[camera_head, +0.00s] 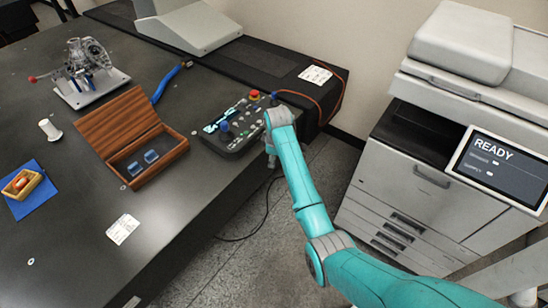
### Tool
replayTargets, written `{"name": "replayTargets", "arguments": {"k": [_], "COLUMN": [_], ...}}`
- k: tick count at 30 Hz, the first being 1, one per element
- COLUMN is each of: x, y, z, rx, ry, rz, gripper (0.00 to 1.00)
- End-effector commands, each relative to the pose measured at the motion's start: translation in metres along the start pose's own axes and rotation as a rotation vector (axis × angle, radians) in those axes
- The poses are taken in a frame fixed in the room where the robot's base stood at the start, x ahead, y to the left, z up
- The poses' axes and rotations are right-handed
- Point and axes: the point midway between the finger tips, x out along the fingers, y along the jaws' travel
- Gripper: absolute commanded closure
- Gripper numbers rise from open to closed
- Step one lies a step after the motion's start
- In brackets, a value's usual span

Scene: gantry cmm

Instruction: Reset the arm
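My teal arm reaches from the lower right up to the right edge of the dark table (75,215). Its grey wrist joint (279,117) is beside the control panel (234,124), which has a red button and a blue knob. A small grey part of my gripper (271,160) shows below the wrist, beyond the table edge and over the floor. The arm hides most of the gripper, and its fingers cannot be made out. I see nothing held in it.
An open wooden case (160,160) with blue blocks, a mechanical assembly (88,70), a white spool (49,130) and a small tray (22,184) on a blue mat are on the table. A printer (400,190) reading READY stands right of my arm. Floor shows between.

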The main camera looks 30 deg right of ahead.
Motion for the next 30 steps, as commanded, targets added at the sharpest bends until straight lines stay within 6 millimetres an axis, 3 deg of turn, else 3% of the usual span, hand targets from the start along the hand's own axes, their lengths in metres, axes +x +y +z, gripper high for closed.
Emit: {"name": "replayTargets", "arguments": {"k": [14, 20, 24, 30], "x": [0.007, 0.044, 0.070, 0.091], "y": [-0.007, -0.051, -0.091, -0.150], "z": [0.002, 0.012, 0.023, 0.042], "rx": [0.006, 0.059, 0.111, 0.186], "ry": [0.005, 0.045, 0.092, 0.168], "rz": [0.008, 0.063, 0.119, 0.192], "gripper": [0.46, 0.46, 0.46, 0.46]}}
